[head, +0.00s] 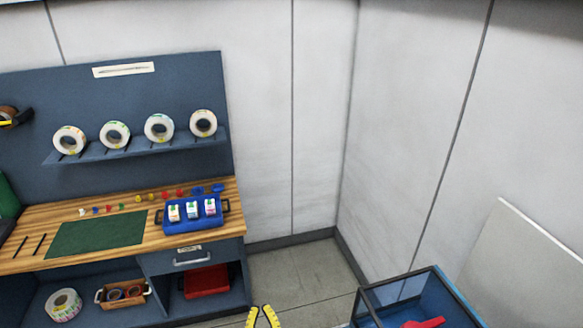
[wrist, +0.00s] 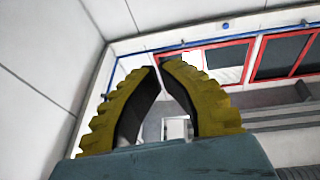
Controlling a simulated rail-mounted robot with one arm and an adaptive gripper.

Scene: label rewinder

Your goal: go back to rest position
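My gripper (head: 261,309) shows at the bottom edge of the head view, over the floor and to the right of the workbench. It has two yellow ridged fingers with dark inner faces. In the wrist view the fingers (wrist: 158,67) lean toward each other, with a narrow gap at the tips and a wider gap lower down. Nothing is held between them. It is clear of the bench and its objects. The rest of my arm is out of the head view.
The workbench (head: 182,205) carries a green mat (head: 97,236) and a blue tray (head: 192,226) with small bottles. Label rolls (head: 159,128) stand on the shelf above. A dark-framed blue bin (head: 455,302) with a red item is at lower right. Floor (head: 300,270) between is clear.

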